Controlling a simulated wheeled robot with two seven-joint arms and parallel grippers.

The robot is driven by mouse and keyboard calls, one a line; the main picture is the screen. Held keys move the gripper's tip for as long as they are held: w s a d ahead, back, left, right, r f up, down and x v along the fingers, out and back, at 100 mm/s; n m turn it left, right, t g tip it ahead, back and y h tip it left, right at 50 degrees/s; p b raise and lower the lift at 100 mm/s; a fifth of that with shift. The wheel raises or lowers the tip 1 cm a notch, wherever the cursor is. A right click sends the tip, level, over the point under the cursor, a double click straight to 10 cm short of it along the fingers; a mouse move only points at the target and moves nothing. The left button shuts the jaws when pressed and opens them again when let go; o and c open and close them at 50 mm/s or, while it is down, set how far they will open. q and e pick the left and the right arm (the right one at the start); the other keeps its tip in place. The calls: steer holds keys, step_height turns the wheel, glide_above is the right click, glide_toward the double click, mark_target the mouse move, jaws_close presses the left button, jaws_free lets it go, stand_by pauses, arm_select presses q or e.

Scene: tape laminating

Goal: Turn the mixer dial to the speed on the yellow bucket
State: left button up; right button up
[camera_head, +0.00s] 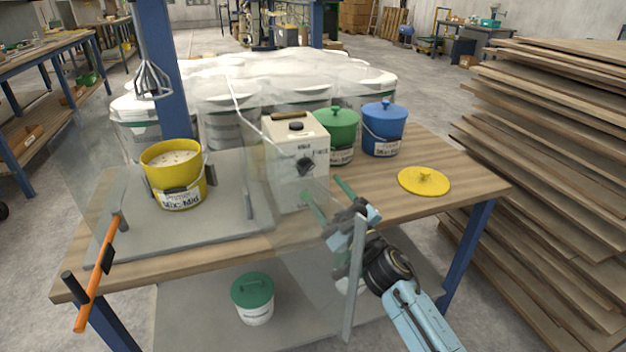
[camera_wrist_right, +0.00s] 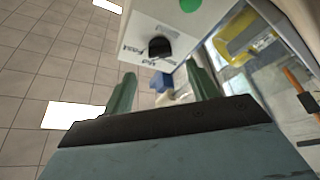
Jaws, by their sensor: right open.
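The white mixer control box (camera_head: 296,150) stands mid-table with a black dial (camera_head: 305,165) on its front face. "Mid" and "Fast" show printed around the dial; which mark it points to is too small to tell. In the right wrist view the dial (camera_wrist_right: 160,47) is just beyond the fingertips. The yellow bucket (camera_head: 180,197) stands to the left of the box, and its label reads "Primer Mix: Mid". My right gripper (camera_head: 322,187) is open and empty, in front of the box and a little below the dial, apart from it. My left gripper is not in view.
A clear guard panel (camera_head: 95,190) with an orange handle (camera_head: 96,272) surrounds the bucket area. A whisk (camera_head: 152,80) hangs above.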

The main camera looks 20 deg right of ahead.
mark_target(310, 170)
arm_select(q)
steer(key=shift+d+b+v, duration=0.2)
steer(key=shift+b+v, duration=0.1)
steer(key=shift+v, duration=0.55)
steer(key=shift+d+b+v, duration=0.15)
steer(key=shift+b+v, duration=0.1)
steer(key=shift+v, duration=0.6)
arm_select(e)
steer(key=x, duration=0.6)
steer(key=shift+w, duration=0.15)
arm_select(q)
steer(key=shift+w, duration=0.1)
arm_select(e)
steer(key=c, duration=1)
